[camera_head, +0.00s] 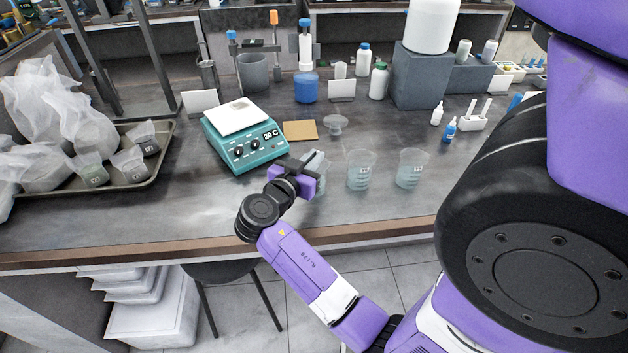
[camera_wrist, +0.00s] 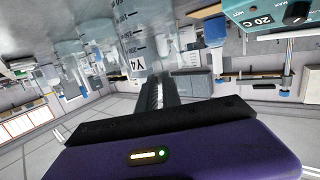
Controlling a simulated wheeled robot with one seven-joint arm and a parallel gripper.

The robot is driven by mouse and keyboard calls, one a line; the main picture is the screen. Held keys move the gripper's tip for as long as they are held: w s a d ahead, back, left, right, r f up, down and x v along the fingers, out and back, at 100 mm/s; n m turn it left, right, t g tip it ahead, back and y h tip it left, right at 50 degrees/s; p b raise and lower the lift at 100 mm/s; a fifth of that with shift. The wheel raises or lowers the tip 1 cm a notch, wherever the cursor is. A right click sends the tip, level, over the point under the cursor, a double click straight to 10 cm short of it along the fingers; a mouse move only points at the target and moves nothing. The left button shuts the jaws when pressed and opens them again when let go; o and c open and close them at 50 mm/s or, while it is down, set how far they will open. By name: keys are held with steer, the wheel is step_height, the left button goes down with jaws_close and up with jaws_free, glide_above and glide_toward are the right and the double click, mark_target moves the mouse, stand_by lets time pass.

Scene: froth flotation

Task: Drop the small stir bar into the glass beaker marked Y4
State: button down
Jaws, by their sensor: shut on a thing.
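My gripper (camera_head: 308,172) is at the leftmost of three clear glass beakers on the bench, partly in front of that beaker (camera_head: 318,160). In the wrist view, a glass beaker marked Y4 (camera_wrist: 128,38) appears upside down just beyond my fingers (camera_wrist: 157,85). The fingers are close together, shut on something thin.
Two more beakers stand to the right, one in the middle (camera_head: 360,172) and one farther right (camera_head: 411,168). A teal hotplate (camera_head: 243,140) stands left of my gripper.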

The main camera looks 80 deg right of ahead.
steer(key=c, duration=1.5)
jaws_free()
steer(key=shift+o, duration=0.2)
steer(key=shift+a, duration=0.15)
steer(key=b+v, duration=0.2)
steer(key=v, duration=0.5)
steer(key=shift+a, duration=0.25)
steer(key=shift+w, duration=0.1)
